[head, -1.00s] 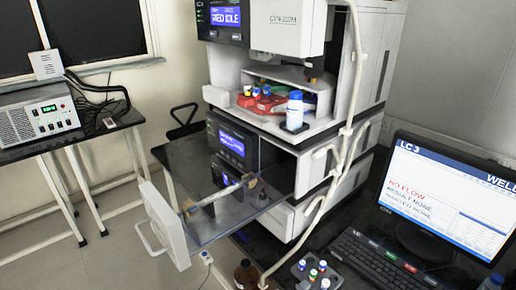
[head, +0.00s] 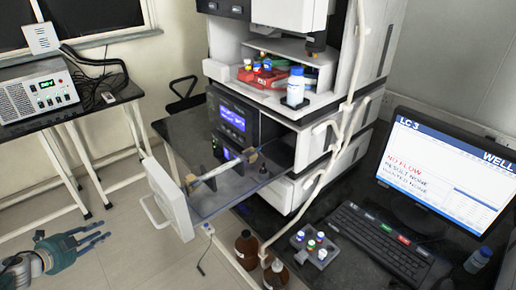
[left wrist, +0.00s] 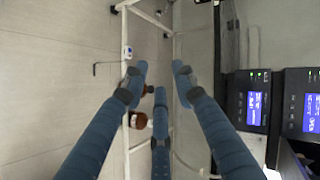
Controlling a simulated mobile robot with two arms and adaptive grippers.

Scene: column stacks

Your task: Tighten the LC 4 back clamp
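An instrument stack (head: 300,140) stands in the middle of the head view. A clear door panel (head: 215,203) with a white front juts out from it. A pale column (head: 217,172) lies along the panel between a front clamp (head: 190,183) and a back clamp (head: 253,158), the latter nearer the stack. No LC number is readable on the stack. My left gripper (head: 98,229) is open and empty at lower left, apart from the panel. Its spread blue fingers also show in the left wrist view (left wrist: 160,75). My right gripper is not in view.
A monitor (head: 440,185) labelled LC 3 shows "NO FLOW", with a keyboard (head: 380,245) before it. Brown bottles (head: 246,248) stand below the panel, beside a vial rack (head: 314,246). A side table (head: 75,127) stands left. Floor between is open.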

